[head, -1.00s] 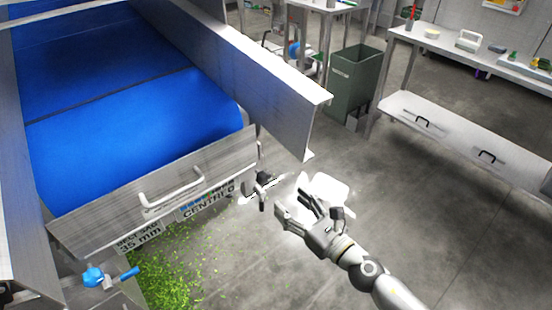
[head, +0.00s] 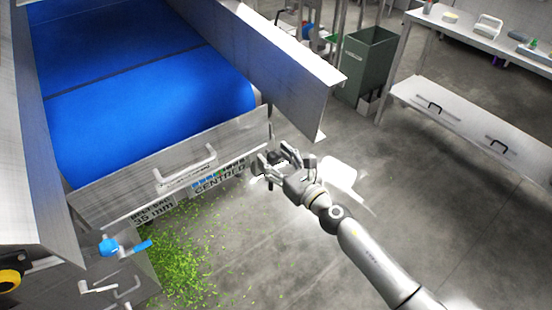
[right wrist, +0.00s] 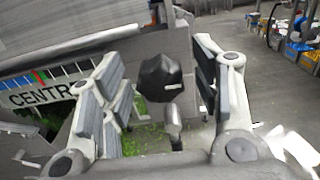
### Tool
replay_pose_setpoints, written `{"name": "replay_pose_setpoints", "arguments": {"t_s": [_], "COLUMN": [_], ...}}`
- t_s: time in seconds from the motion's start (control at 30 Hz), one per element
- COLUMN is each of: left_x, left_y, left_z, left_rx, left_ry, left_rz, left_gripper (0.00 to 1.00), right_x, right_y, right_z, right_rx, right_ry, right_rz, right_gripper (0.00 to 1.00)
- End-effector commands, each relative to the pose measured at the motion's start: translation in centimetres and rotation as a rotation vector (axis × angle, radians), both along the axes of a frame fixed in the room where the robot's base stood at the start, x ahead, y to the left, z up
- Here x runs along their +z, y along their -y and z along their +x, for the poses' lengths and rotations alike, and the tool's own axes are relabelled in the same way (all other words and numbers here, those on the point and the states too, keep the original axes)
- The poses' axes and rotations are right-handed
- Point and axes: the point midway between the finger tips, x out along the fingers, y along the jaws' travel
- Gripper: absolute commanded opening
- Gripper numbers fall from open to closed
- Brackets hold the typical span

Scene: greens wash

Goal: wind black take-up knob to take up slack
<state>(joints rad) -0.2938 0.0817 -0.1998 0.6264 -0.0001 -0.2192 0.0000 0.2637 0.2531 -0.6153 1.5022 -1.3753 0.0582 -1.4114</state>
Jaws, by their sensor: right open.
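The black take-up knob (right wrist: 160,78) shows in the right wrist view as a dark, faceted knob on the end of the conveyor. It lies between the spread fingers of my right gripper (right wrist: 158,95), a little beyond their tips as far as I can tell. The gripper is open and holds nothing. In the head view my right gripper (head: 277,160) is at the right end of the conveyor's front plate and mostly hides the knob. The blue belt (head: 150,110) lies on the conveyor behind the plate. My left gripper is not in view.
The metal side guard (head: 270,65) overhangs near my right gripper. A plate with a handle (head: 187,172) and a blue-handled part (head: 122,246) are to the left. Green scraps (head: 190,255) litter the floor.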

Motion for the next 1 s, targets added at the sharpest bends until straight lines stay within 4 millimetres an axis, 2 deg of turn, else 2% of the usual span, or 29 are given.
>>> {"name": "replay_pose_setpoints", "arguments": {"t_s": [0.2, 0.5, 0.57, 1.0], "left_x": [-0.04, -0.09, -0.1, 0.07], "left_y": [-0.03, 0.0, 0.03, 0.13], "left_z": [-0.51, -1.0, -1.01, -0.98], "left_rx": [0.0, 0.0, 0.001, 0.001], "left_ry": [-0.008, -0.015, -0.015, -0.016], "left_rz": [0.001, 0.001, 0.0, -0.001], "left_gripper": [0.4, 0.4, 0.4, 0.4], "right_x": [0.01, 0.0, 0.0, 0.02], "right_y": [-0.01, 0.01, 0.01, 0.05], "right_z": [0.0, -0.01, -0.01, 0.01], "right_rx": [0.0, 0.0, 0.0, 0.0], "right_ry": [0.0, -0.001, -0.001, -0.075], "right_rz": [0.0, 0.001, 0.001, 0.104], "right_gripper": [0.56, 0.17, 0.11, 0.11]}}
